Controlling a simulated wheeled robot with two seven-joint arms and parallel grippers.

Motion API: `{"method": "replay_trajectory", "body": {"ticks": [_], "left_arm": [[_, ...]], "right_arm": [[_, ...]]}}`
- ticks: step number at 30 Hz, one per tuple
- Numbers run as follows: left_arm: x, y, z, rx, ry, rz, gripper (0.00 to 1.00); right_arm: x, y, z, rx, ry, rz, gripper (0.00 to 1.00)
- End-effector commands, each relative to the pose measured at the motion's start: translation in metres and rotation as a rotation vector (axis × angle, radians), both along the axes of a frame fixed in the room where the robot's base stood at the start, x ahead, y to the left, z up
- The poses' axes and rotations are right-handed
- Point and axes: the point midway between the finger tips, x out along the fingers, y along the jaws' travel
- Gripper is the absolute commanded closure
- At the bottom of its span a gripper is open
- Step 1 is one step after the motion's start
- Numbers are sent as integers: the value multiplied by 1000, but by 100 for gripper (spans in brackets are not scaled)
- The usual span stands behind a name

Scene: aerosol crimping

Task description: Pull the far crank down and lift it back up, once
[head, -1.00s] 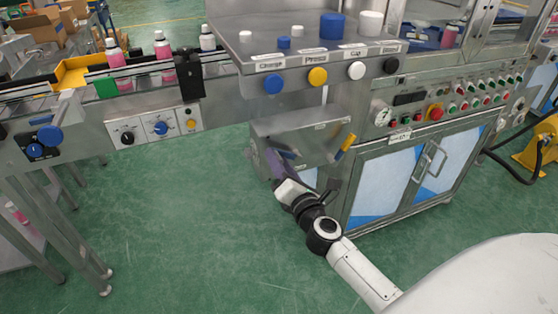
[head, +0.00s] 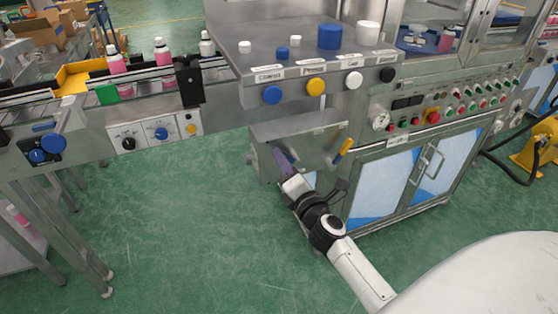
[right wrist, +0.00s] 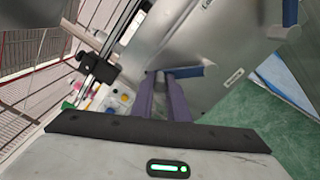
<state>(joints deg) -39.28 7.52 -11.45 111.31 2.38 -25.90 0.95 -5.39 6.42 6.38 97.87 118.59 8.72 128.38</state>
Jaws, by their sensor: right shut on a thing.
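Two cranks sit on the sloped grey metal box under the button shelf. The near crank shows its yellow handle (head: 343,150) in the head view, and nothing holds it. My right gripper (head: 284,160), with purple fingers, is at the left part of the box. In the right wrist view, the fingers (right wrist: 166,90) are shut on the far crank's bluish handle (right wrist: 197,71), which sticks out sideways between and past them. In the head view that handle is mostly hidden by the fingers. My left gripper is in neither current view.
The button shelf (head: 320,72) overhangs the box, with coloured knobs along its front. A conveyor (head: 140,80) with pink bottles runs at the left. Green floor is free in front.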

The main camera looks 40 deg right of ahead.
Motion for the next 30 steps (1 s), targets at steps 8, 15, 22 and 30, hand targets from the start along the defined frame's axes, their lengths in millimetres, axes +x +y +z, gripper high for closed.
{"method": "replay_trajectory", "body": {"ticks": [8,15,22,30], "left_arm": [[-4,6,-9,10,18,5,62],[-4,5,-8,10,18,4,62],[-3,3,-5,6,12,1,62],[-2,1,-5,4,8,-1,62]], "right_arm": [[0,-1,1,13,-4,-2,100],[0,-1,1,11,-4,0,67],[-3,0,0,11,-3,0,67],[-47,10,-2,12,-1,0,67]]}}
